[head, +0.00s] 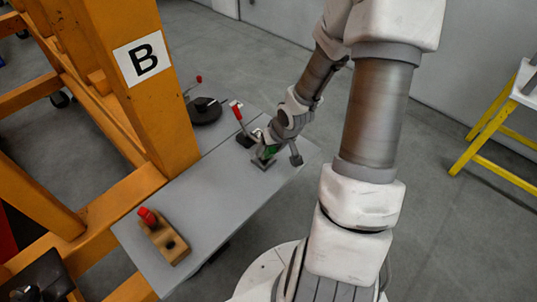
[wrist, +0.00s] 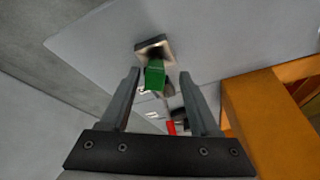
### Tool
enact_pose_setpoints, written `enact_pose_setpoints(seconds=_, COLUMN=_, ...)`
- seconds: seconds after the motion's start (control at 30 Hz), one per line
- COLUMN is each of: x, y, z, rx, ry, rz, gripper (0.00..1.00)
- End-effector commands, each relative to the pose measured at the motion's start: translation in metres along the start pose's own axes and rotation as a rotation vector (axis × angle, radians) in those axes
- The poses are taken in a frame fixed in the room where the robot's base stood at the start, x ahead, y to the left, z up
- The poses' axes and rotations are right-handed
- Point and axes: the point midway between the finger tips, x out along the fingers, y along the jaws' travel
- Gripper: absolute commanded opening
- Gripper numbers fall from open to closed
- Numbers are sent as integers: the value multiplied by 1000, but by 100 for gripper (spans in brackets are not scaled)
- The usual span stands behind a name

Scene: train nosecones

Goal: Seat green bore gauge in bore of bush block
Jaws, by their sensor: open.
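The green bore gauge (head: 270,151) is at the small grey square bush block (head: 263,164) near the right end of the table. In the wrist view the gauge's green body (wrist: 155,74) rises from the dark middle of the block (wrist: 142,48); it looks upright in the bore, but its lower end is hidden, so depth is unclear. My gripper (wrist: 160,73) is open, its fingertips on either side of the green body. The gauge sits closer to the left finger, with clear gaps visible. The gripper (head: 279,150) partly covers the gauge in the head view.
A red-handled tool on a black base (head: 245,138) stands just behind the block. A black round item (head: 205,110) is farther back. A wooden block with a red knob (head: 165,240) is at the table's near left. An orange post (head: 140,90) borders the left; the table's middle is clear.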

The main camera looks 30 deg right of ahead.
Motion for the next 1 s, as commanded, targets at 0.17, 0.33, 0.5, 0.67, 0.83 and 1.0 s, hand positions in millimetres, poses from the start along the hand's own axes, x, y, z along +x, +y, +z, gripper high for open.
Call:
enact_pose_setpoints(seconds=0.17, x=18, y=3, z=-5, rx=-1, ry=-2, rz=-1, gripper=62)
enact_pose_setpoints(seconds=0.33, x=40, y=6, z=-9, rx=-2, ry=-2, rz=-2, gripper=62)
enact_pose_setpoints(seconds=0.5, x=51, y=7, z=-9, rx=-1, ry=-1, rz=0, gripper=62)
enact_pose_setpoints(seconds=0.67, x=52, y=8, z=-10, rx=0, ry=0, rz=0, gripper=62)
enact_pose_setpoints(seconds=0.83, x=51, y=7, z=-10, rx=0, ry=0, rz=0, gripper=46)
enact_pose_setpoints(seconds=1.0, x=51, y=7, z=-10, rx=0, ry=0, rz=0, gripper=16)
